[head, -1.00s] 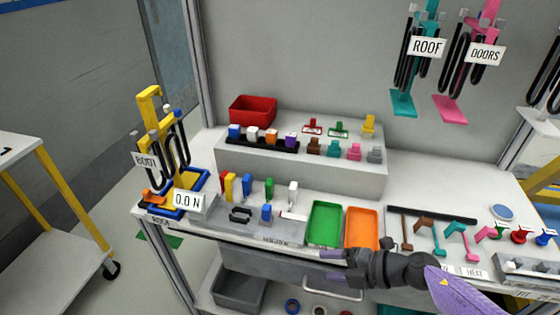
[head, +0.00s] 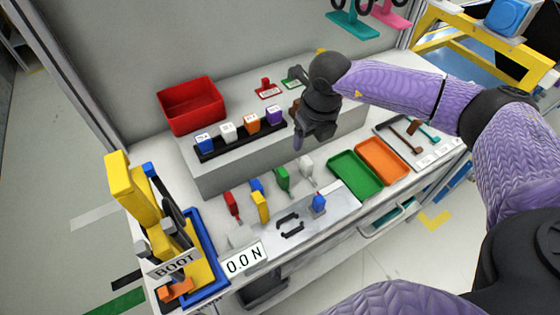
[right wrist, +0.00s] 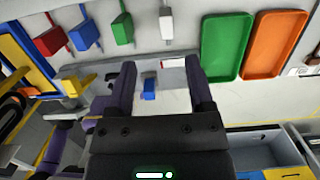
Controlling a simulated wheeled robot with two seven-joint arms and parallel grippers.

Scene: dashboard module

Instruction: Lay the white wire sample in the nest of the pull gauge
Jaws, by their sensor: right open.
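The white wire sample (head: 307,166) stands at the right end of the row of coloured samples on the bench. It also shows in the right wrist view (right wrist: 166,25), beyond my fingertips. The pull gauge seems to be the grey plate (head: 345,200) with black brackets (head: 290,225), a blue part (head: 318,203) and the 0.0 N display (head: 243,260); I cannot single out its nest. My right gripper (head: 313,143) is open and empty, pointing down above the samples. Its two fingers also show in the right wrist view (right wrist: 160,63). My left gripper is out of view.
Green (head: 355,175) and orange (head: 383,160) trays lie to the right. A raised grey shelf carries a red bin (head: 190,105). The yellow BOOT stand (head: 140,190) rises at left.

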